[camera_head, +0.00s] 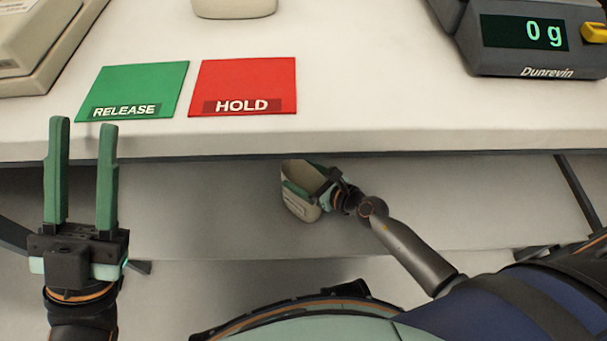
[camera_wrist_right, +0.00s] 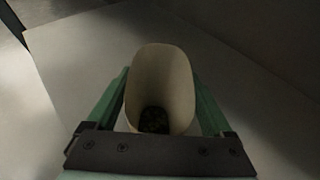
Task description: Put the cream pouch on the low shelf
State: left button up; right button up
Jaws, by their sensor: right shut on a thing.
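The cream pouch (camera_head: 302,206) is in my right gripper (camera_head: 317,187), under the front edge of the worktop. In the right wrist view the pouch (camera_wrist_right: 161,72) is open-topped with something dark at its bottom, between the two green fingers of the right gripper (camera_wrist_right: 160,85). The low shelf (camera_head: 200,220) is the pale board below the worktop. The pouch is over or on this shelf; whether it touches the board cannot be told. My left gripper (camera_head: 83,130) is open and empty, in front of the worktop at the left.
The worktop (camera_head: 380,125) overhangs the shelf. On it are a green RELEASE card (camera_head: 135,88), a red HOLD card (camera_head: 243,84), a scale reading 0 g (camera_head: 525,45) and a cream object (camera_head: 233,8), partly cut off. The shelf left of the pouch looks clear. Dark struts (camera_head: 578,190) flank it.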

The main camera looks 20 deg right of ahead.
jog(key=o, duration=1.6)
jog(key=shift+c, duration=0.2)
jog(key=p+v, duration=0.2)
jog(key=v, duration=1)
